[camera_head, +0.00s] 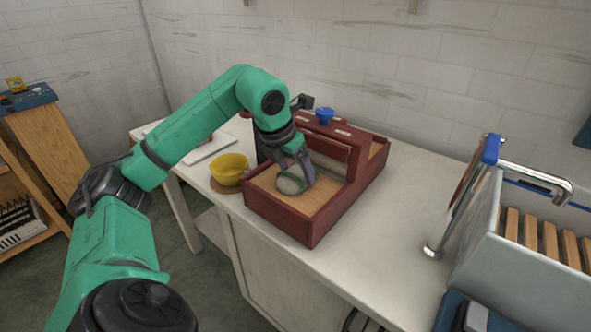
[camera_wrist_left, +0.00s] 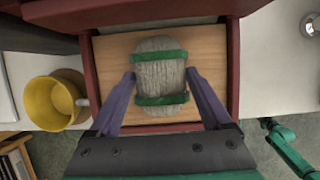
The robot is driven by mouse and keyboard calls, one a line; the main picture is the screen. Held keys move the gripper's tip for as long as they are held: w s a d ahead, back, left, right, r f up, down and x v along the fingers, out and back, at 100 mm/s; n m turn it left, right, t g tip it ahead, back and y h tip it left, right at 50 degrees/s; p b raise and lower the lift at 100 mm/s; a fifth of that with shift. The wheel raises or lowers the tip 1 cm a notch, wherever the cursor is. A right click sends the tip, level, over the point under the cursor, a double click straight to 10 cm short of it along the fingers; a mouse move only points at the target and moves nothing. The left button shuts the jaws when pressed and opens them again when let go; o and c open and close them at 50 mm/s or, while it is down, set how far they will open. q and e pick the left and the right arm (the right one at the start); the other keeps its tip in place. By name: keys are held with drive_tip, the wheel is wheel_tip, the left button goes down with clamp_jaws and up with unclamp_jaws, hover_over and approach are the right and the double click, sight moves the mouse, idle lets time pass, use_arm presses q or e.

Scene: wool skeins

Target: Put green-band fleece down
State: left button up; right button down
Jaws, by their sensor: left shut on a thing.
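The green-band fleece (camera_head: 290,184) is a grey, oval bundle. In the left wrist view the fleece (camera_wrist_left: 158,70) shows two green bands across it. My left gripper (camera_head: 296,174) is shut on the fleece, with one purple-grey finger at each side of it. It holds the fleece at the front compartment of the dark red wooden box (camera_head: 283,219), over a light wood floor (camera_wrist_left: 112,70). I cannot tell whether the fleece touches that floor. My right gripper does not show.
A blue knob-like thing (camera_head: 324,116) is on the box's top.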

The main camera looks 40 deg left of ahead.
use_arm(q)
drive_tip(key=o, duration=1.1)
drive_tip(key=shift+r, duration=0.3)
drive_tip(key=p+v, duration=0.3)
drive_tip(key=v, duration=0.8)
drive_tip(key=shift+s+r, duration=0.2)
drive_tip(key=shift+r, duration=0.05)
drive_tip(key=shift+d, duration=0.1)
